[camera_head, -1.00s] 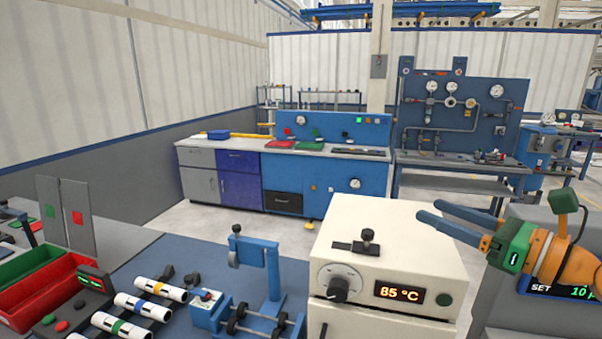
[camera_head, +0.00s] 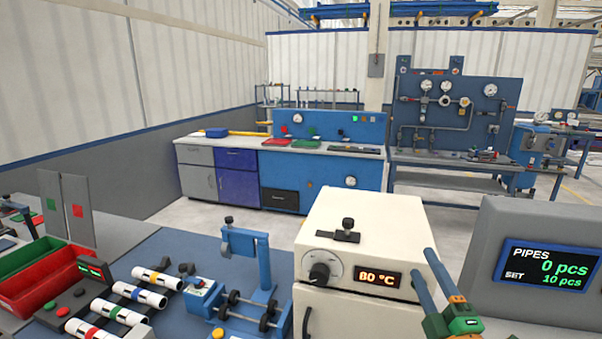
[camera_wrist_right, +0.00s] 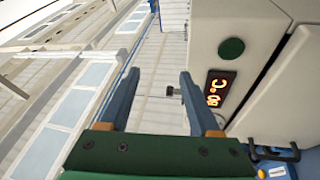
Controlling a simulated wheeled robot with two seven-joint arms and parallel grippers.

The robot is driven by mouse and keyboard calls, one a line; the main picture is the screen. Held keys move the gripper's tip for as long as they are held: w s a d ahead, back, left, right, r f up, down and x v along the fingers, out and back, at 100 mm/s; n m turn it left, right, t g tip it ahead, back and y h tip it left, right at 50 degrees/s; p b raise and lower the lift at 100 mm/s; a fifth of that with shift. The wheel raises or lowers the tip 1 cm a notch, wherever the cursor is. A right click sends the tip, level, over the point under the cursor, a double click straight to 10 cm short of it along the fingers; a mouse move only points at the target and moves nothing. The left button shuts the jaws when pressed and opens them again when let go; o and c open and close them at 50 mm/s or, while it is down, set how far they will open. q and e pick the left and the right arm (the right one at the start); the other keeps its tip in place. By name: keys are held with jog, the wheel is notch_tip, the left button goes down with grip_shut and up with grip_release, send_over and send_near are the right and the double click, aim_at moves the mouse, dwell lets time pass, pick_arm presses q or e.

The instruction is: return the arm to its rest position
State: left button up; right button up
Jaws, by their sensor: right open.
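My right gripper (camera_head: 424,267) points up in front of the right side of the white oven-like box (camera_head: 375,228). Its two blue fingers are apart with nothing between them. In the right wrist view the open gripper (camera_wrist_right: 160,75) has an empty gap, with the box's display (camera_wrist_right: 219,88) and green button close on the right. Most of my right arm is below the picture's edge. My left gripper is not in view.
The counter screen (camera_head: 548,267) stands to the right and reads 0 pcs. Several striped pipes (camera_head: 130,291) lie at the lower left, near a red bin (camera_head: 38,280). A blue clamp stand (camera_head: 262,262) stands left of the box. Benches are farther back.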

jog(key=s+d+f+m+g+h, duration=0.1)
jog(key=s+f+m+g+h, duration=0.2)
jog(key=f, duration=0.4)
jog(key=s+f+m+g, duration=0.3)
jog(key=f+m, duration=0.2)
jog(key=f, duration=0.1)
jog(key=s+a+f+m+g+y, duration=0.1)
jog(key=s+a+f+m+g, duration=0.3)
jog(key=s+f+g, duration=0.45)
jog(key=s+a+f+m+g+y, duration=0.1)
jog(key=s+a+f+m+g, duration=0.35)
jog(key=s, duration=0.75)
notch_tip(320, 180, down, 23)
jog(key=s+d+n+t+b, duration=0.1)
jog(key=s+d+n+b, duration=0.1)
jog(key=b, duration=0.3)
jog(key=s+d+f+g+b, duration=0.1)
jog(key=s+f+b, duration=0.4)
jog(key=s+f, duration=0.7)
notch_tip(320, 180, down, 4)
jog(key=shift+s+d, duration=0.15)
jog(key=shift+d, duration=0.25)
